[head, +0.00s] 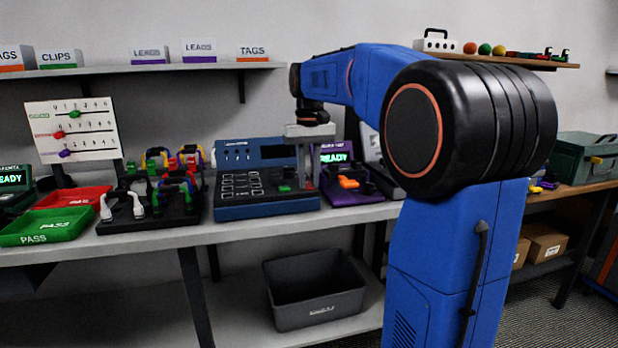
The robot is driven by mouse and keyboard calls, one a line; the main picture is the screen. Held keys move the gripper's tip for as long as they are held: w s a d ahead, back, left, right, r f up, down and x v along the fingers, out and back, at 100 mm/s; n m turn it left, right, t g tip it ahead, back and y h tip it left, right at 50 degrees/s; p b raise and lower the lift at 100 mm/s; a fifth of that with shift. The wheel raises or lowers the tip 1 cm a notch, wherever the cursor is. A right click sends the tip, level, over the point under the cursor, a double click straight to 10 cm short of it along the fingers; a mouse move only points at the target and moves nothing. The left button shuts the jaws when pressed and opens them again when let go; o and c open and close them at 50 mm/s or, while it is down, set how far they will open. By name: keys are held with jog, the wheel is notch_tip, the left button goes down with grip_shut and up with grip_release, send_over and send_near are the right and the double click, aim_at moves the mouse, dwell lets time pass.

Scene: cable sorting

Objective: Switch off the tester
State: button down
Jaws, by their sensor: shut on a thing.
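The blue tester (240,212) stands on the bench in the middle of the head view, with labelled keys, a green button (285,188) and an upright back panel. Its screen (278,152) looks dark, with no readable text. My gripper (306,186) points down over its right end, in front of the back panel. It is shut on a small red part (310,184) there, which looks like a switch and is mostly hidden by the fingers. The exact contact is too small to see.
A purple tester (350,197) reading READY stands close on the right. A dark rack (150,222) with coloured cables stands left, beside red (75,197) and green (45,227) trays. A shelf (150,68) hangs above. A grey bin (315,290) is under the bench.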

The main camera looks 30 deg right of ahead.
jog(key=shift+w+d+g+y, duration=0.1)
jog(key=shift+w+g+y, duration=0.1)
jog(key=shift+g, duration=0.45)
jog(key=shift+w+g+y, duration=0.2)
jog(key=shift+g, duration=0.45)
jog(key=shift+r, duration=0.1)
jog(key=c, duration=1.6)
grip_release()
jog(key=shift+o, duration=0.2)
